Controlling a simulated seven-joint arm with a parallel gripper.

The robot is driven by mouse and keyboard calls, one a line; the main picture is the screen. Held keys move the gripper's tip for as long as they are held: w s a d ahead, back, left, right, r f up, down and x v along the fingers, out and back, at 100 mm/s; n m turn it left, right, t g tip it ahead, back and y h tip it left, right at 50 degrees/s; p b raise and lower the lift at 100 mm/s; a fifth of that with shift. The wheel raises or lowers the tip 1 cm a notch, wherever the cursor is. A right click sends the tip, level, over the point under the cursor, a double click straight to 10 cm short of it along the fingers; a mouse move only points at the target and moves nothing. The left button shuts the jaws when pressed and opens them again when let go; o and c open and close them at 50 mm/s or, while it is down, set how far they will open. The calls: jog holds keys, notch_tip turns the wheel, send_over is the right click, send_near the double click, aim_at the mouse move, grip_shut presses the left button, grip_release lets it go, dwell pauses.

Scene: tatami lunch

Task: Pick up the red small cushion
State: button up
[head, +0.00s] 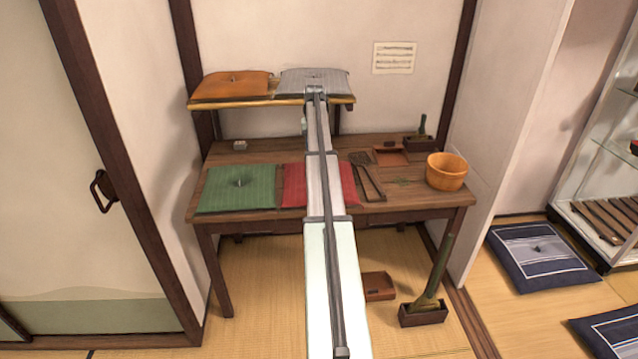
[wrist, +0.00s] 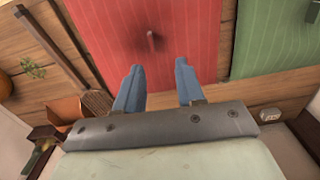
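The red small cushion (head: 294,184) lies flat on the wooden table, partly hidden behind my arm in the head view. In the wrist view the red cushion (wrist: 185,25) is ahead of the fingertips, with a dark tuft near its middle. My gripper (wrist: 157,66) has two blue fingers spread apart with nothing between them. I see no contact with the cushion. In the head view the gripper is mostly hidden by the arm, near the shelf.
A green cushion (head: 238,189) lies left of the red one. Orange (head: 232,86) and grey (head: 314,80) cushions rest on the raised shelf (head: 262,102). A dark wooden frame (head: 368,180), an orange tray (head: 390,155) and an orange tub (head: 446,172) are to the right.

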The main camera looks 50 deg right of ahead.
jog(key=f, duration=0.2)
jog(key=d+f, duration=0.1)
jog(key=f, duration=0.2)
jog(key=s+f, duration=0.1)
jog(key=f, duration=0.2)
jog(key=shift+d, duration=0.3)
jog(key=shift+w+d+f, duration=0.15)
jog(key=shift+f, duration=1.2)
jog(key=shift+w+d+f, duration=0.1)
jog(key=shift+f, duration=1.2)
jog(key=shift+c, duration=0.3)
grip_shut()
